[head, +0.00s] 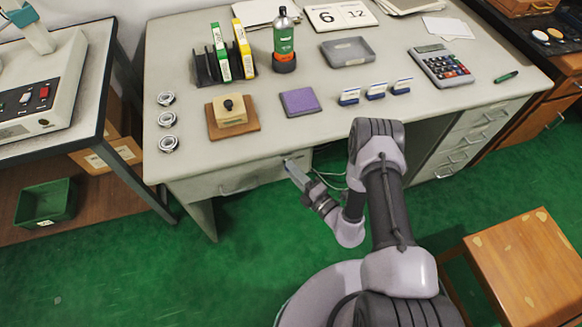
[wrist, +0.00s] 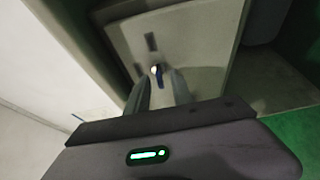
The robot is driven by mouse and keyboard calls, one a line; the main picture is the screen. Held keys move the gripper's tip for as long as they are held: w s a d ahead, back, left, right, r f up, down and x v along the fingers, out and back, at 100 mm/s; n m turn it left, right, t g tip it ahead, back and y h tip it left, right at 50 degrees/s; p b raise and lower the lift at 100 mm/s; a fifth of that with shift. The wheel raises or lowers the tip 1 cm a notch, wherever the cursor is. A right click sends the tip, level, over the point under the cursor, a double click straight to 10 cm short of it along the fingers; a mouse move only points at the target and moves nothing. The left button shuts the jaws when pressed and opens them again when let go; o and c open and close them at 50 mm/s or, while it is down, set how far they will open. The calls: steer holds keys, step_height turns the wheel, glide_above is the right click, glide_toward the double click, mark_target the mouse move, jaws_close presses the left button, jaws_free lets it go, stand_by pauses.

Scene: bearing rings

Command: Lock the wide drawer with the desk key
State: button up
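The wide drawer (head: 235,181) is the pale grey front with a bar handle under the left part of the desktop. It looks shut. My gripper (head: 287,161) is low in front of the desk, at the right end of this drawer. In the wrist view a pale grey front panel (wrist: 190,45) lies ahead, with a small bright round spot and a narrow blue piece, probably the desk key (wrist: 159,76), at it. My two fingers (wrist: 160,78) stand apart on either side of the blue piece. Whether the key sits in the lock is too small to tell.
The desk top (head: 300,135) carries a stamp block (head: 231,110), a purple pad (head: 300,101), binders, a bottle and a calculator (head: 441,65). A loose cable hangs under the desk. A wooden stool (head: 530,265) stands at the right.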

jaws_close()
steer(key=n+h+p, duration=0.2)
steer(key=n, duration=0.2)
steer(key=n+h+p, duration=0.2)
steer(key=n+p, duration=0.1)
steer(key=n, duration=0.2)
steer(key=a+r+n+g+h+p, duration=0.1)
steer(key=n+h+p, duration=0.1)
steer(key=n+h, duration=0.1)
steer(key=shift+n, duration=0.8)
steer(key=shift+r, duration=0.1)
stand_by(0.7)
